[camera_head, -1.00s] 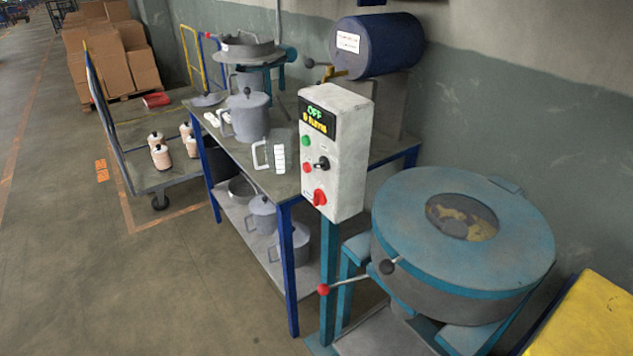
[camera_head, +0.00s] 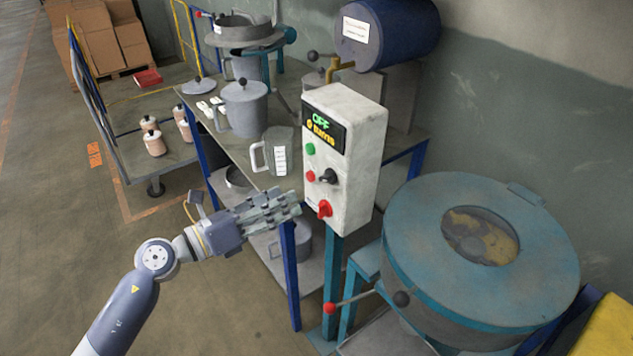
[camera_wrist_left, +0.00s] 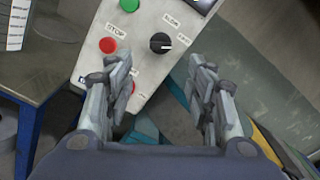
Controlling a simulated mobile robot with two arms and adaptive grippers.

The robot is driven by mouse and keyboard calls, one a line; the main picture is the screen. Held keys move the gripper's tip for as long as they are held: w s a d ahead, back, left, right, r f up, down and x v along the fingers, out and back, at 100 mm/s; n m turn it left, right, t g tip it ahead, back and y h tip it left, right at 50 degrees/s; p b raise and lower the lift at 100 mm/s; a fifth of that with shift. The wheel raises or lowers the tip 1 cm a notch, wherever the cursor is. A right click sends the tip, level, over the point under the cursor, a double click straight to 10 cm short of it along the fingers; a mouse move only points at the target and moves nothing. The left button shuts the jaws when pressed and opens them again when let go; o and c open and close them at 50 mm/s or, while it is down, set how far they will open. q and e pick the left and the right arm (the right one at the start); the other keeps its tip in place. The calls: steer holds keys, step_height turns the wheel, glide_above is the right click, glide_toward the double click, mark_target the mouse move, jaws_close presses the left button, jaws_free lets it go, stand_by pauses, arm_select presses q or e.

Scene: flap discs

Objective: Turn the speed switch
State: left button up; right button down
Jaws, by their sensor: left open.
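The white control box (camera_head: 343,160) stands on a blue post, its display reading OFF. The black speed switch (camera_head: 327,176) is on its front face, right of a small red button (camera_head: 310,176). A red knob (camera_head: 324,208) is lower down. My left gripper (camera_head: 296,203) is open and empty, just left of the box near the red knob. In the left wrist view the black switch (camera_wrist_left: 160,42) shows beyond and between the open fingers (camera_wrist_left: 165,85), with SLOW printed above it. The red knob is mostly hidden there by a finger. My right gripper is not in view.
A blue-rimmed table (camera_head: 215,146) with a grey pot (camera_head: 244,108) and a measuring jug (camera_head: 279,152) stands behind and left of the box. Open floor lies at the left.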

mark_target(327, 178)
arm_select(q)
steer(key=p+x, duration=0.1)
steer(key=x, duration=0.8)
steer(key=shift+w+d+p, duration=0.15)
steer(key=shift+d+p, duration=0.05)
steer(key=shift+p, duration=0.2)
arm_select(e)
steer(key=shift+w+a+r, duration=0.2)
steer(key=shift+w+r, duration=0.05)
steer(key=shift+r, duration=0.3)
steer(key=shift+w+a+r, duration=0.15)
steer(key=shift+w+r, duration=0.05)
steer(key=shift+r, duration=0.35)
arm_select(q)
steer(key=c, duration=1.1)
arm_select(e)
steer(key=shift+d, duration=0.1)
